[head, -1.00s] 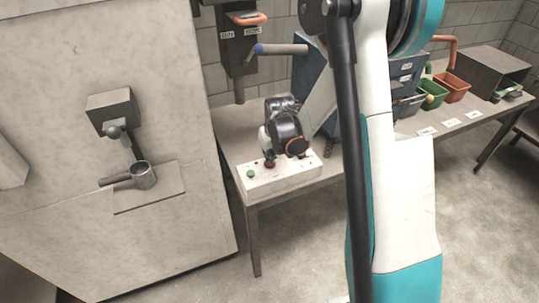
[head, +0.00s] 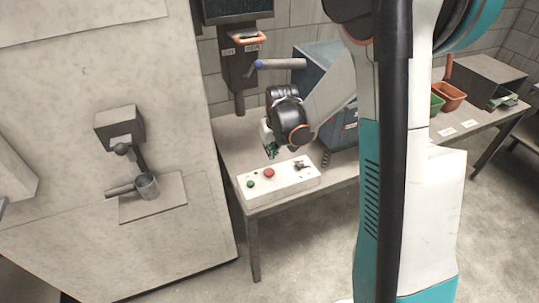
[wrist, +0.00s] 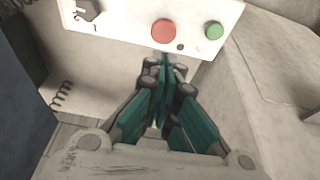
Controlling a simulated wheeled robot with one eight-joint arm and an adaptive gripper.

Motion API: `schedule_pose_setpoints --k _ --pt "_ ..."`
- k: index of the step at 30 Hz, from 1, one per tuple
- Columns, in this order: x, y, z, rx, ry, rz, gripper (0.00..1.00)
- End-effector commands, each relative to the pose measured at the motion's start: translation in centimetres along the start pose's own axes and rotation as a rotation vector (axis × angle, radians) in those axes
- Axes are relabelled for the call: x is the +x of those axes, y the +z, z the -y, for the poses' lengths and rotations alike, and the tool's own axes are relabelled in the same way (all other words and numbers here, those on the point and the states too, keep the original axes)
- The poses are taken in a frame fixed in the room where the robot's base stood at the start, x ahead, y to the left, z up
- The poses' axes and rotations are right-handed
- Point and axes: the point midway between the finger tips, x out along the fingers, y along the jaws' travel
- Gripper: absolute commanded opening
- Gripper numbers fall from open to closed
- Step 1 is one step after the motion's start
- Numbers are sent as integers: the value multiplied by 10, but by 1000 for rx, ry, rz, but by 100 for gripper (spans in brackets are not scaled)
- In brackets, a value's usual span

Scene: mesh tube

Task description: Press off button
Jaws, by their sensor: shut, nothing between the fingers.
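A white control box (head: 308,184) lies on the table. It bears a green button (head: 250,184), a red button (head: 268,173) and a dark rotary switch (head: 299,165). In the wrist view the red button (wrist: 163,32) is near the top, with the green button (wrist: 214,30) to its right and the switch (wrist: 88,10) to its left. My gripper (head: 271,154) is shut and empty, above and behind the red button in the head view. In the wrist view my gripper's fingertips (wrist: 163,62) are together just below the red button, apparently apart from it.
The table (head: 226,140) also carries a blue-grey cabinet (head: 316,62) behind my arm. A post with a lever (head: 280,64) stands at the back. Bins (head: 449,96) stand at the right.

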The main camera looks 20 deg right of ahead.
Motion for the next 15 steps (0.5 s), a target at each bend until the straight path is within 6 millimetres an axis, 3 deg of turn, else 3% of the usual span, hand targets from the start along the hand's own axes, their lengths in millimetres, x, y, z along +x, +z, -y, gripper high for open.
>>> schedule_pose_setpoints --k 1,6,15 --pt "-12 0 0 0 0 0 0" --pt "-31 0 0 0 0 0 0" --pt "-38 0 0 0 0 -1 0"
